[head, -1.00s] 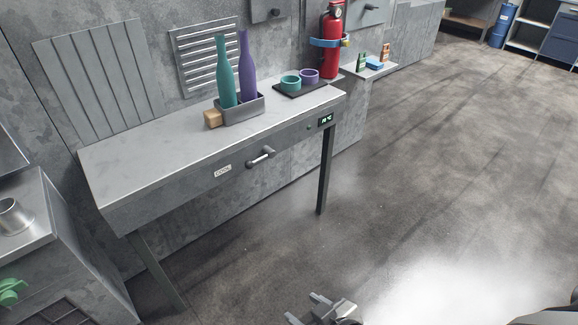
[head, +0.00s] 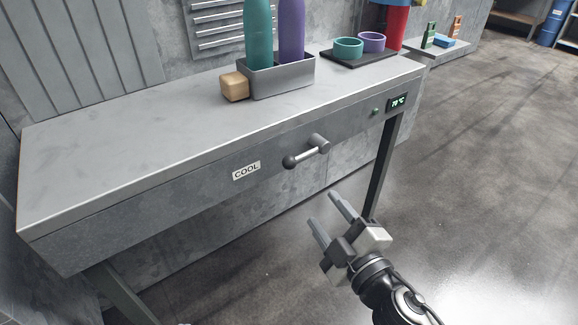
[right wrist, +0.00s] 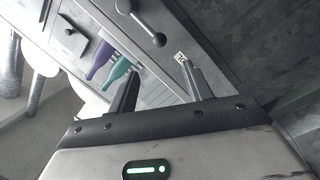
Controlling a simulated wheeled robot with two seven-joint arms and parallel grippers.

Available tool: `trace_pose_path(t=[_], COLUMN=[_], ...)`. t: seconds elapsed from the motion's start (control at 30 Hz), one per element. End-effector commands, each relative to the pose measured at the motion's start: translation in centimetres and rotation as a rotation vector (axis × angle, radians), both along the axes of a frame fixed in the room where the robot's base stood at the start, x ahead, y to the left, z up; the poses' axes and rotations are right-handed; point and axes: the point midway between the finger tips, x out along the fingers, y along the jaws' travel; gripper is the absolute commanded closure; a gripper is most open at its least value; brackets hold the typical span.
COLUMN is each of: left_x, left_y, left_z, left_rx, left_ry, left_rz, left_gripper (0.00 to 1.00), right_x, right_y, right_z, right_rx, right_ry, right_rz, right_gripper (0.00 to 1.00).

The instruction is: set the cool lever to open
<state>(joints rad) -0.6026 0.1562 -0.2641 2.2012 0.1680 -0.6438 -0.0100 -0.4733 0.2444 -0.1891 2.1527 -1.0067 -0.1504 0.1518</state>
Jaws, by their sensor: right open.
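The cool lever (head: 307,151) is a short metal bar on the front face of the grey bench, right of the COOL label (head: 246,171). Its round hub is at the upper right and its knobbed end points left and slightly down. My right gripper (head: 322,208) is open and empty, below the lever in the head view and apart from it, fingers pointing up and left. The right wrist view shows the lever (right wrist: 142,22) beyond the two spread fingers (right wrist: 160,69), with nothing between them. My left gripper is out of view.
On the bench (head: 140,150) stand a grey holder (head: 283,77) with teal and purple bottles, a wooden block (head: 234,87), and a dark tray with teal (head: 348,48) and purple cups. A display (head: 397,103) reads 70 °C. The floor right of the bench is clear.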

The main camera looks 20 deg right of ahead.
Motion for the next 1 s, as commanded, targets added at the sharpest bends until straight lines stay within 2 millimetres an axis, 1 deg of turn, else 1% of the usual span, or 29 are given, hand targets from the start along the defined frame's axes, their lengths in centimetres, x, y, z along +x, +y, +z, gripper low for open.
trace_pose_path(t=[0.07, 0.2, 0.4, 0.6, 0.7, 0.8, 1.0], left_x=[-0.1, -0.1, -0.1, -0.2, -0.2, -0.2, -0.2], left_y=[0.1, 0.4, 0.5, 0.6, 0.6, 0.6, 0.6], left_z=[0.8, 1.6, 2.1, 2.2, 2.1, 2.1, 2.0], left_rx=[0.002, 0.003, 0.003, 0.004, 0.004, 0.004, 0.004], left_ry=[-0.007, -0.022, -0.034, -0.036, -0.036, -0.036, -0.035], left_rz=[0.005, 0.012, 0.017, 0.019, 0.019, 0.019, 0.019], left_gripper=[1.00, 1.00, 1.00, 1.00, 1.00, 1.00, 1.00], right_x=[1.5, 4.5, 8.8, 12.3, 13.5, 14.2, 14.5], right_y=[0.2, 0.6, 1.3, 1.8, 2.0, 2.1, 2.2], right_z=[0.5, 0.5, 0.3, 0.2, 0.1, 0.1, 0.0], right_rx=[-0.002, -0.004, -0.001, 0.000, 0.001, 0.002, 0.002], right_ry=[-0.004, -0.003, -0.002, 0.000, 0.001, 0.002, 0.004], right_rz=[0.000, 0.001, -0.001, -0.002, -0.002, -0.002, -0.002], right_gripper=[0.50, 0.50, 0.50, 0.50, 0.50, 0.50, 0.50])
